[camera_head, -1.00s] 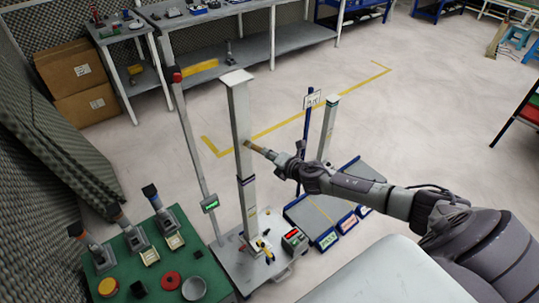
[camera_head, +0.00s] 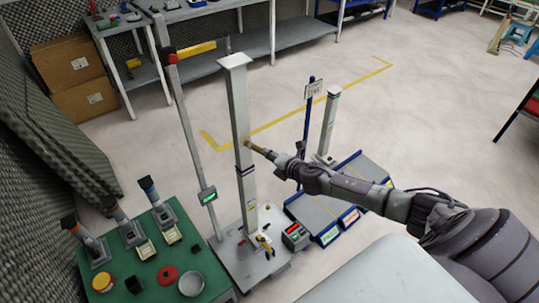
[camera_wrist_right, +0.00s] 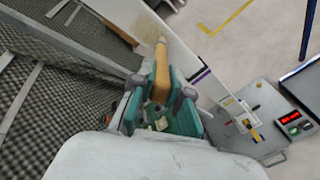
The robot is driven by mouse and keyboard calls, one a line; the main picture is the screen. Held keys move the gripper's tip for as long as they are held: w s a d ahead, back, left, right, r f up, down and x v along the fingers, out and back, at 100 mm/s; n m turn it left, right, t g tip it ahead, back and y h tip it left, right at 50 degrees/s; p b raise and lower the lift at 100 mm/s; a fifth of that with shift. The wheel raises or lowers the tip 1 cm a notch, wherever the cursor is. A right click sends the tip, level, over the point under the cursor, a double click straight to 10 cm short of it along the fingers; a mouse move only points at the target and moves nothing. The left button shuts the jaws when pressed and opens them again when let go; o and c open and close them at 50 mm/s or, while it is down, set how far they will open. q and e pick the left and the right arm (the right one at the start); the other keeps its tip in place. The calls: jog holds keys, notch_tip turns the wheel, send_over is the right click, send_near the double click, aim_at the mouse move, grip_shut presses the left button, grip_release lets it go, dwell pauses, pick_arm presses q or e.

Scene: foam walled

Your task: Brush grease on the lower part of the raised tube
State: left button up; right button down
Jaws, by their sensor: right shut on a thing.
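The raised tube (camera_head: 241,115) is a tall pale square column with a flat cap, standing upright on a grey wheeled base plate (camera_head: 228,255). A dark purple band crosses it low down; the tube also shows in the wrist view (camera_wrist_right: 185,58). My right gripper (camera_head: 283,161), with teal fingers in the wrist view (camera_wrist_right: 160,102), is shut on a wooden-handled brush (camera_wrist_right: 161,78). The brush (camera_head: 259,151) points at the tube with its tip a little above the band. It meets the tube's outline, but I cannot tell whether it touches. My left gripper is not in view.
A thin post (camera_head: 189,130) with a red top and yellow arm stands left of the tube. A green table (camera_head: 150,270) with tools is at the lower left. A shorter tube (camera_head: 328,125) and low blue-edged platforms (camera_head: 322,212) stand right.

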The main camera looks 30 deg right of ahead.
notch_tip(320, 180, down, 6)
jog(key=b, duration=0.5)
dwell(0.4)
jog(key=s, duration=0.6)
jog(key=shift+d, duration=0.25)
jog(key=s, duration=0.3)
jog(key=shift+d, duration=0.1)
dwell(0.3)
dwell(0.7)
